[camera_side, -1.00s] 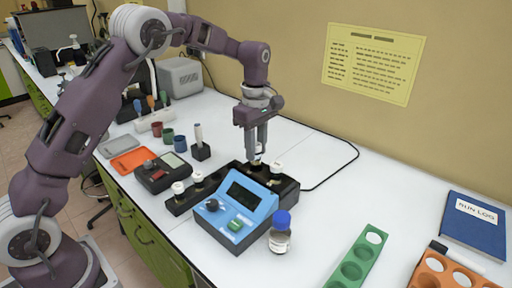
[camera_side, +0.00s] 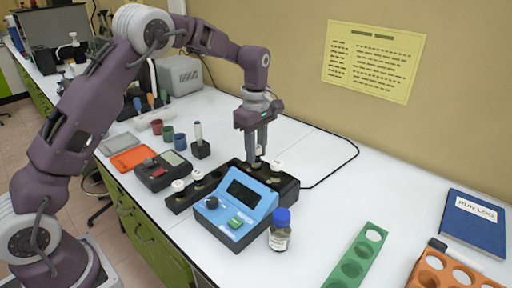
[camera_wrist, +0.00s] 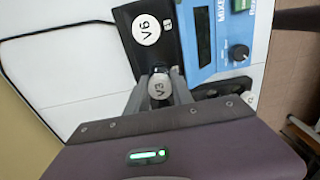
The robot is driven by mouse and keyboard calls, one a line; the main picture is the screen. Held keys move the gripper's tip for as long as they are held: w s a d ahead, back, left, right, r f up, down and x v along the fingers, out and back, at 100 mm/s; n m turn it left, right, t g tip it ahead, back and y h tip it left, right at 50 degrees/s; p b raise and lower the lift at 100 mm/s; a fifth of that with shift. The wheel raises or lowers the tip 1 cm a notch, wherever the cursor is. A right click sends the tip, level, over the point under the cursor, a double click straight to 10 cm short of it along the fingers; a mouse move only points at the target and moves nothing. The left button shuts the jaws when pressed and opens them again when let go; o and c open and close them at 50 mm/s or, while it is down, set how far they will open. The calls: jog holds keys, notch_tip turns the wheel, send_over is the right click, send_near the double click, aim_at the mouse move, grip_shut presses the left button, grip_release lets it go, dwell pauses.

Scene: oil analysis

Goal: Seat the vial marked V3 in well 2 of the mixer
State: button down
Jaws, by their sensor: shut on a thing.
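My gripper (camera_side: 260,154) is shut on the vial marked V3 (camera_wrist: 159,86); its white cap shows between the fingers in the wrist view. In the side view its cap (camera_side: 257,161) is low at the back of the mixer's black block. The fingers hide most of the vial, and I cannot tell how deep it sits or which well number lies under it. The mixer (camera_side: 237,207) has a blue console with a screen, a knob and a green button. A vial marked V6 (camera_wrist: 146,29) stands in the black block beside V3, next to a small white number plate.
Two white-capped vials (camera_side: 197,176) stand in the block's left part. A blue-capped bottle (camera_side: 281,230) stands right of the console. A green rack (camera_side: 357,262) and an orange rack (camera_side: 430,272) are at front right. The bench behind the mixer is clear except for a black cable.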

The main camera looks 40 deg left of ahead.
jog(key=shift+f, duration=0.15)
dwell(0.3)
jog(key=shift+f, duration=0.4)
jog(key=c, duration=1)
grip_release()
jog(key=shift+c, duration=0.2)
jog(key=o, duration=0.3)
jog(key=shift+o, duration=0.2)
jog(key=shift+r, duration=3.55)
